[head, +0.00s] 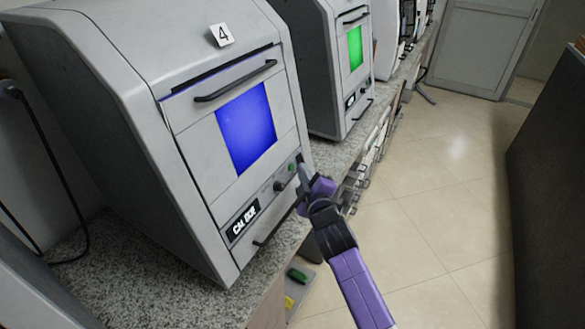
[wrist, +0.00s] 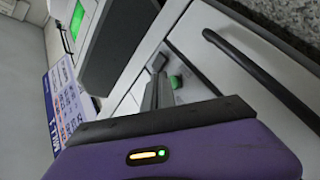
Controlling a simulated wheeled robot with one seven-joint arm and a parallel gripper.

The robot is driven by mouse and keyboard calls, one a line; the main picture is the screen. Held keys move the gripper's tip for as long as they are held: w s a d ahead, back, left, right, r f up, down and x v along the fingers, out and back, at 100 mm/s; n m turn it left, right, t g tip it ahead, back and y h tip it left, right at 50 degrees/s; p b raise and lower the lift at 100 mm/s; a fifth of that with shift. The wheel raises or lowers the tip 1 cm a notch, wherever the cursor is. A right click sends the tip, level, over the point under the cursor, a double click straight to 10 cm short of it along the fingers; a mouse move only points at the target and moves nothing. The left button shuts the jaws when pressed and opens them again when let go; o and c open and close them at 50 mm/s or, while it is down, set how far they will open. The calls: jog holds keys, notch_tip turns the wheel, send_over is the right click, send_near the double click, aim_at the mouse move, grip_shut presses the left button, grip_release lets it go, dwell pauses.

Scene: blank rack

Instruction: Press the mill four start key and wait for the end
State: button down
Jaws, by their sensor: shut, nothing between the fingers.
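Mill four (head: 110,80) is a grey cabinet with a "4" tag (head: 221,34) on top and a blue-lit window (head: 246,128). Its green start key (head: 292,167) sits on the lower right of the front, above a dark knob (head: 279,186). My gripper (head: 303,172) is shut and empty, its tips close beside the green key. In the wrist view the key (wrist: 176,82) shows just beyond the shut fingers (wrist: 158,92). I cannot tell whether they touch it. A small dark display (head: 243,221) on the mill shows white letters, seemingly starting "CAL".
A second mill (head: 325,60) with a green-lit window stands farther along the speckled counter (head: 110,285). Bar handles (head: 236,81) stick out from the mill front. The tiled floor (head: 440,190) to the right is clear, bounded by a dark partition (head: 550,180).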

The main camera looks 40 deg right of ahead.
jog(key=shift+w+a+f, duration=0.1)
jog(key=shift+w, duration=0.15)
